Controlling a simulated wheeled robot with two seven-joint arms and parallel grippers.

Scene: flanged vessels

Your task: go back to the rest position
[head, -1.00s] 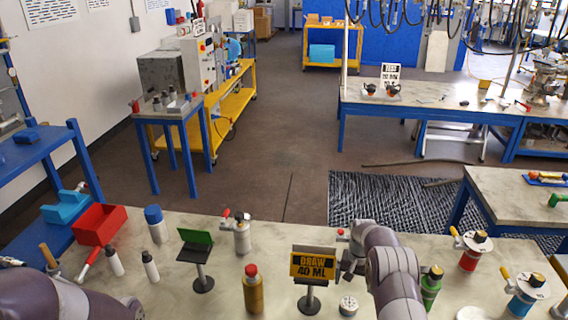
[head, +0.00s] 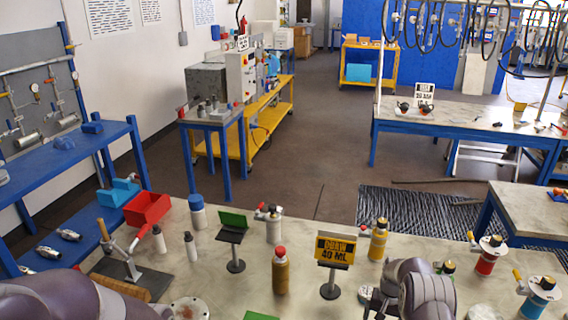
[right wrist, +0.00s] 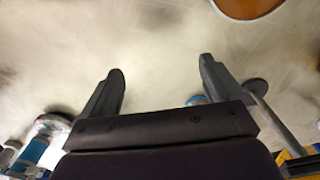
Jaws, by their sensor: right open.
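My right arm comes in at the bottom right of the head view, over the near table (head: 330,220). Its gripper (head: 372,302) is partly hidden by the arm. In the right wrist view my right gripper (right wrist: 160,66) is open, its two dark fingers apart with nothing between them and pale tabletop beyond. My left arm shows as purple links at the bottom left of the head view; its gripper is not visible.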

